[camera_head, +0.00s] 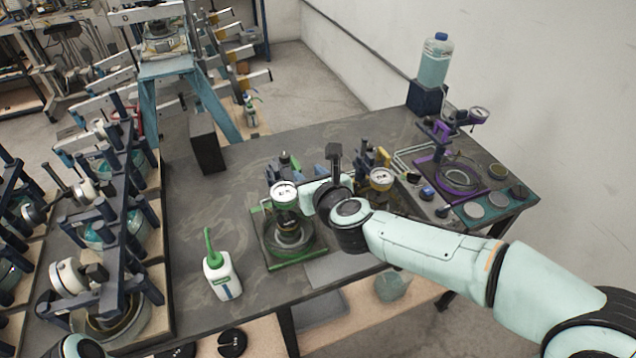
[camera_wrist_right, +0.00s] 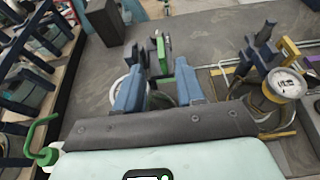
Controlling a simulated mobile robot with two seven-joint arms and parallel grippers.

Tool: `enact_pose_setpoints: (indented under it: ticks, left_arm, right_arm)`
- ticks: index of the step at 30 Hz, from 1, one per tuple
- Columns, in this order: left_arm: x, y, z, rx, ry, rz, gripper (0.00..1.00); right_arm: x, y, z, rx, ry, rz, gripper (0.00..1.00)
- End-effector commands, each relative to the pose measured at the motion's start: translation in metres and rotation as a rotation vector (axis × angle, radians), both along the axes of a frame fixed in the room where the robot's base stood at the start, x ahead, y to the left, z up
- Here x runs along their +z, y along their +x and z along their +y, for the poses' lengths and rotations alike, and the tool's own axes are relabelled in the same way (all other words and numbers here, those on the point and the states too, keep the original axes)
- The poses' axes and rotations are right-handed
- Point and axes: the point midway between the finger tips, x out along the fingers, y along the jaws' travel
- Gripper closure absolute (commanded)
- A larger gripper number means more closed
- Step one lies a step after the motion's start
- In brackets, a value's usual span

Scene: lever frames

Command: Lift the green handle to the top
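The green-framed device (camera_head: 290,255) stands on the dark table, with a round white dial (camera_head: 284,190) on top. Its green handle (camera_wrist_right: 163,54) shows in the right wrist view as a narrow upright bar beside a dark block. My right gripper (camera_wrist_right: 158,72) has its two blue fingers apart, with the green handle between and slightly beyond their tips. I see no clear contact. In the head view my right gripper (camera_head: 308,193) is right beside the dial, and its fingers are mostly hidden. My left gripper is not in view.
A white bottle with a green spout (camera_head: 222,276) stands left of the device. A yellow device with a dial (camera_head: 381,179) is close on the right; a purple one (camera_head: 460,178) is farther right. A dark box (camera_head: 206,143) stands behind left.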

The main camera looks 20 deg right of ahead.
Motion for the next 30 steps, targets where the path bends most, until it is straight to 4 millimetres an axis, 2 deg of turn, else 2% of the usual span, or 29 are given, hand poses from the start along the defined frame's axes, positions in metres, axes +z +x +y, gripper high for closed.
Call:
enact_pose_setpoints:
  ticks: [3,10,30]
  left_arm:
    - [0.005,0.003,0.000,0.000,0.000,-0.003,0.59]
    - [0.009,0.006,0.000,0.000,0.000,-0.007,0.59]
    - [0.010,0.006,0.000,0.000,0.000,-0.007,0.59]
  right_arm:
    - [0.013,-0.023,-0.001,0.001,0.000,-0.005,0.62]
    - [0.022,-0.048,-0.001,0.000,-0.001,-0.004,0.62]
    - [0.022,-0.051,-0.001,0.000,-0.001,-0.002,0.62]
